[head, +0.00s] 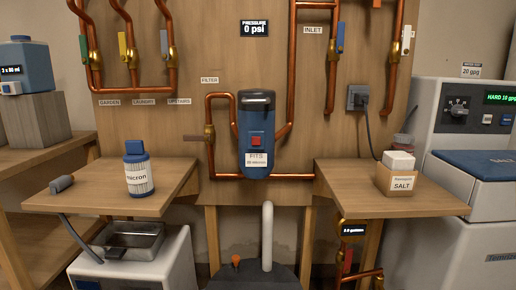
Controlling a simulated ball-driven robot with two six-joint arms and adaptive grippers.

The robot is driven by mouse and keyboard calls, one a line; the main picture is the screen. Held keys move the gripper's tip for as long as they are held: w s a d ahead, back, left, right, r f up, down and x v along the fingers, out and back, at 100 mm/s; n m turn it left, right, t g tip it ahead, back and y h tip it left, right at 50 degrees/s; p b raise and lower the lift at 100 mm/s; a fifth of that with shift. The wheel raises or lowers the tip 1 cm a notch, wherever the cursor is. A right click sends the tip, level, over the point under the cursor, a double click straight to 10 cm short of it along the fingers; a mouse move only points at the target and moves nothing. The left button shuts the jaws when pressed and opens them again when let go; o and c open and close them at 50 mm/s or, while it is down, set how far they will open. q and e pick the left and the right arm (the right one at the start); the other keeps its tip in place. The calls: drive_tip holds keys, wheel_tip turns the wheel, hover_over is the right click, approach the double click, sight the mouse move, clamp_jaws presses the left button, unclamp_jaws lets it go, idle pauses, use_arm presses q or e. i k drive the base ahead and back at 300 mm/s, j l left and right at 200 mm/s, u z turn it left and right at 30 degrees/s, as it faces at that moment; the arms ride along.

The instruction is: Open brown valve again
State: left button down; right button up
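The brown valve handle (193,138) sits on the brass valve body (209,135) on the vertical copper pipe left of the blue filter housing (256,118). The handle points left, roughly level, crosswise to the pipe. The filter housing has a red button and a label on its front. The pressure display (254,29) reads 0 psi. Neither of my grippers shows in the head view, and nothing is seen touching the valve.
A left wooden shelf (95,190) holds a white filter cartridge (139,176) and a grey cylinder (62,184). A right shelf (420,207) holds a salt box (397,181). Space before the brown handle looks clear.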

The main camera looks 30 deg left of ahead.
sight(186, 138)
drive_tip(key=u, duration=1.25)
